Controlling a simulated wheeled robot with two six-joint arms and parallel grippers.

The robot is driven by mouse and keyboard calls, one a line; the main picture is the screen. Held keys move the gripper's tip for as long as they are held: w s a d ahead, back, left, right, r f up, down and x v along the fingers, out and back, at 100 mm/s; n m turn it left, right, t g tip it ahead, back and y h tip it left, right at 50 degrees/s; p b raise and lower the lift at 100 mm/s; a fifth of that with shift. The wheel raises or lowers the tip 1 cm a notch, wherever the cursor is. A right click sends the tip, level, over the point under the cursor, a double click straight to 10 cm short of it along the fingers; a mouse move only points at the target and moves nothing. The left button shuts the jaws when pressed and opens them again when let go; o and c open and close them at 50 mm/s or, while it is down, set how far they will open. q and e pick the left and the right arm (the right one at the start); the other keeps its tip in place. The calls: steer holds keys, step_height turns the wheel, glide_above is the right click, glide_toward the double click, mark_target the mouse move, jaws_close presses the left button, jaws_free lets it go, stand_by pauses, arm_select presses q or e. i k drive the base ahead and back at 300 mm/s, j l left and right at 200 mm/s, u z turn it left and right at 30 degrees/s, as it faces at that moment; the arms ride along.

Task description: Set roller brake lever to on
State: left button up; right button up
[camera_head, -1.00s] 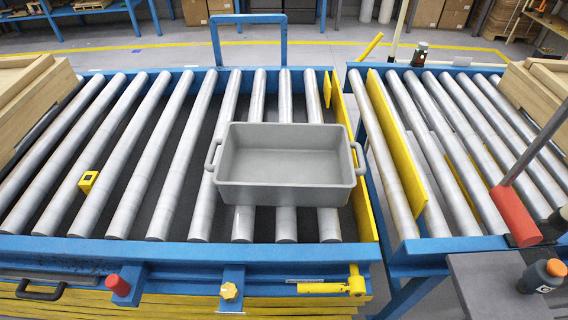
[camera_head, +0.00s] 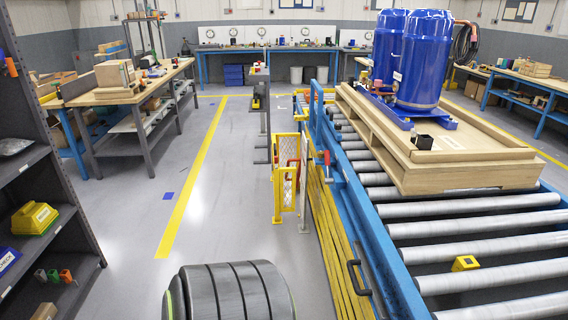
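A small red-handled part (camera_head: 326,158) stands at the left side of the blue roller conveyor (camera_head: 376,238), beside the yellow and white gate. I cannot tell whether it is the roller brake lever, nor read its setting. No on or off marking is legible. Neither of my grippers is in view.
A wooden pallet (camera_head: 470,167) carrying blue compressor tanks (camera_head: 424,60) rests on the rollers. A yellow block (camera_head: 465,263) sits nearer on them. The yellow gate (camera_head: 284,190) stands left of the conveyor. The grey floor (camera_head: 215,205) is open left of it. Shelving (camera_head: 40,170) is at left.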

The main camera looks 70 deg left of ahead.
mark_target(328, 180)
steer(key=u, duration=2.55)
steer(key=i, duration=1.3)
steer(key=i+z, duration=0.2)
steer(key=i, duration=0.2)
steer(key=i+j+z, duration=0.2)
steer(key=i, duration=0.2)
steer(key=i+j+z, duration=0.15)
steer(key=i, duration=0.25)
